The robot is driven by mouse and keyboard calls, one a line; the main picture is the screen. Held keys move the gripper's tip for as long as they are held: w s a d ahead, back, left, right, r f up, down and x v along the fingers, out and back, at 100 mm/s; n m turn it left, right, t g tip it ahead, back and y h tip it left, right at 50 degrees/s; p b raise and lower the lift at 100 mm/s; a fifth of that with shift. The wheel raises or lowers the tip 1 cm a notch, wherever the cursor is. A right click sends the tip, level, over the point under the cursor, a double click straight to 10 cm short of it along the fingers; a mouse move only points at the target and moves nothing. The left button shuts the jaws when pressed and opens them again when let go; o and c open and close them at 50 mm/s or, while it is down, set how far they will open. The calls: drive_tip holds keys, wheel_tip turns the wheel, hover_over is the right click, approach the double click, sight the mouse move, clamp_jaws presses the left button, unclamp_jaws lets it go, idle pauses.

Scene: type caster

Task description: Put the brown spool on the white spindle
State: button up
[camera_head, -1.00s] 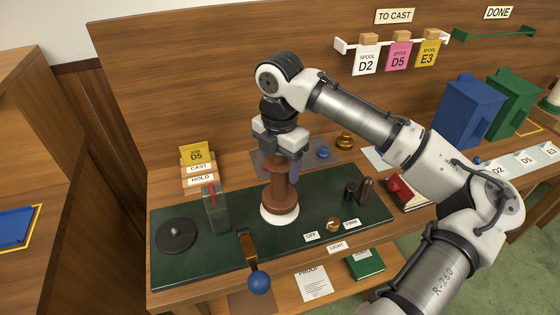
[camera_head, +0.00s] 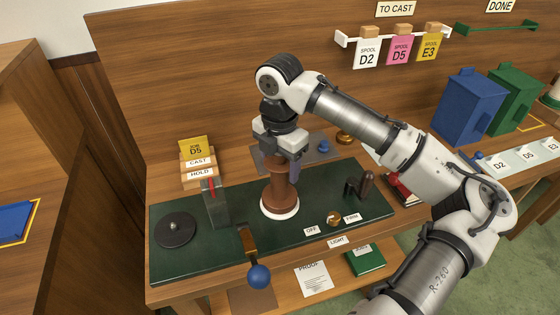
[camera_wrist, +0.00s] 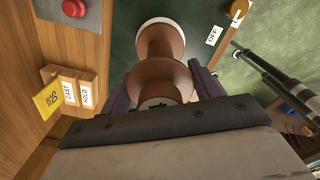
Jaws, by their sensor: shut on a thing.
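The brown spool (camera_head: 279,194) stands upright on the green work board, directly over a round white base (camera_head: 279,216) that shows as a rim around its lower flange. This base appears to be the white spindle; any post is hidden inside the spool. I cannot tell whether the spool touches the base. My gripper (camera_head: 283,165) points down and is shut on the upper part of the spool. In the wrist view the spool (camera_wrist: 162,80) lies between my two fingers, with the white rim (camera_wrist: 160,22) beyond its far end.
A black disc (camera_head: 175,230), a grey block with a red top (camera_head: 214,200) and a blue-knobbed lever (camera_head: 259,275) stand left of the spool. A dark handle (camera_head: 360,185) and a brass knob (camera_head: 334,219) are to its right. Bare board lies between.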

drive_tip(key=shift+f, duration=0.3)
drive_tip(key=o, duration=1.4)
wheel_tip(320, 180, up, 4)
drive_tip(key=p, duration=0.4)
drive_tip(key=shift+r, duration=1)
